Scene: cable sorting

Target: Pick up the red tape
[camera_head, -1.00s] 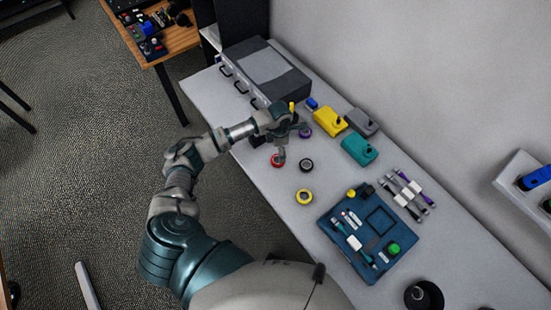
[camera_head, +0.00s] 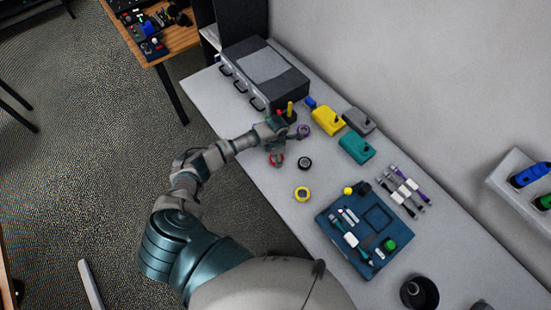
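The red tape (camera_head: 277,160) is a small ring lying on the grey table near its left edge. My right gripper is not in view.
A grey drawer unit (camera_head: 265,75) stands behind. Yellow (camera_head: 327,121) and teal (camera_head: 356,148) devices and a blue tray (camera_head: 335,212) are to the right.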

